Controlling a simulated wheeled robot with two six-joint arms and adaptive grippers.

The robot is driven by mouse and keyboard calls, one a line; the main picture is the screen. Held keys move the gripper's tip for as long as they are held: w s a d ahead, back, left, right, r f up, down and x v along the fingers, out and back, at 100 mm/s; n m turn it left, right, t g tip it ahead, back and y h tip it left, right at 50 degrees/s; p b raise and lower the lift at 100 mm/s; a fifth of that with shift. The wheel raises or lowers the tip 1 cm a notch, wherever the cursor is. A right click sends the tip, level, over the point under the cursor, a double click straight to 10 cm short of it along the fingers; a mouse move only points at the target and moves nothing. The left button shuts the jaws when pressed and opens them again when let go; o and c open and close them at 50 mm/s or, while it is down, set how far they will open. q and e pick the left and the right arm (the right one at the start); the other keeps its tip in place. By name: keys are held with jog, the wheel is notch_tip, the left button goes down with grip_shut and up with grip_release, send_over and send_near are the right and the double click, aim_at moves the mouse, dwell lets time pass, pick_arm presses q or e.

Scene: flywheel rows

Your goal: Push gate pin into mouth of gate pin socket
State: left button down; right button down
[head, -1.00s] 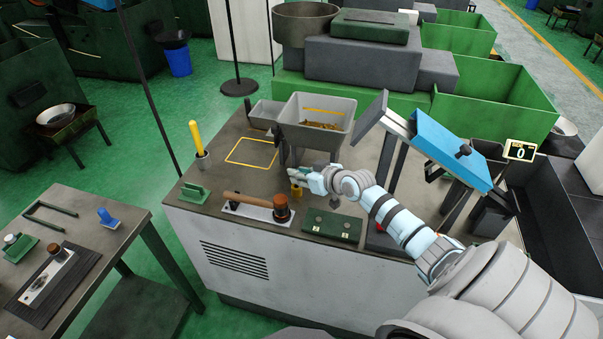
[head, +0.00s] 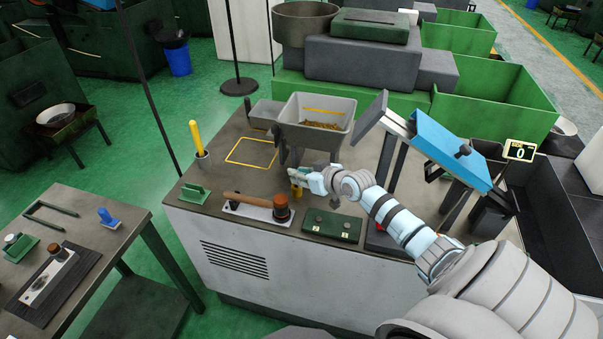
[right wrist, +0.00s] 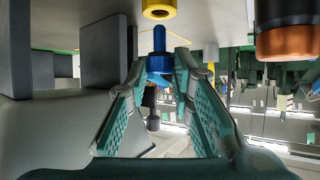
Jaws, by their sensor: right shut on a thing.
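The gate pin (right wrist: 159,40) is blue. In the right wrist view it stands between the fingertips of my right gripper (right wrist: 165,72), which is shut on it. Its free end points at the yellow, ring-shaped gate pin socket (right wrist: 158,13). A small gap shows between pin end and socket, and the two look roughly lined up. In the head view my right gripper (head: 305,178) is low over the bench, just beside the yellow socket (head: 296,190). The pin cannot be made out there. My left gripper is not in view.
A grey hopper (head: 319,108) stands on legs behind the gripper. A brown-handled mallet (head: 281,207) and a dark green box (head: 332,226) lie at the bench's front. A blue tilted chute (head: 440,140) stands to the right. The yellow-outlined patch (head: 252,152) is clear.

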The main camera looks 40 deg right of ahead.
jog(key=shift+f, duration=0.1)
dwell(0.3)
jog(key=shift+f+b, duration=0.35)
jog(key=shift+b, duration=0.05)
jog(key=shift+f+b, duration=1.1)
jog(key=shift+f, duration=0.15)
jog(key=c, duration=1.3)
grip_release()
jog(key=v, duration=0.7)
jog(key=shift+s+r, duration=0.1)
jog(key=shift+s, duration=0.1)
